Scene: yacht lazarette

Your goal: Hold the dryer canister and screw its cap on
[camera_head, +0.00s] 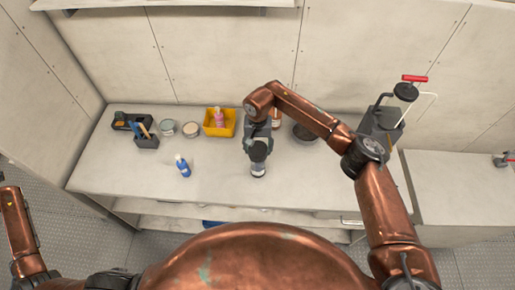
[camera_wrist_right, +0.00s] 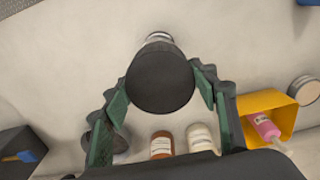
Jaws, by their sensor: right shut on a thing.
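The dryer canister (camera_head: 258,171) is a pale, clear-looking cylinder standing on the counter; its rim shows in the right wrist view (camera_wrist_right: 158,36). The round black cap (camera_head: 259,151) is directly above it and fills the middle of the right wrist view (camera_wrist_right: 160,84). My right gripper (camera_head: 258,141) points down and is shut on the cap, its green-padded fingers (camera_wrist_right: 162,90) on either side of it. The cap hides most of the canister in the wrist view, so I cannot tell whether it is seated or how far it is threaded. My left gripper is out of view.
Behind are a yellow bin (camera_head: 211,130) with a pink bottle (camera_head: 219,117), tins (camera_head: 191,130), a brown bottle (camera_head: 276,120) and a dark round dish (camera_head: 305,132). A red-handled device (camera_head: 385,118) stands right. The counter's front is clear around the canister.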

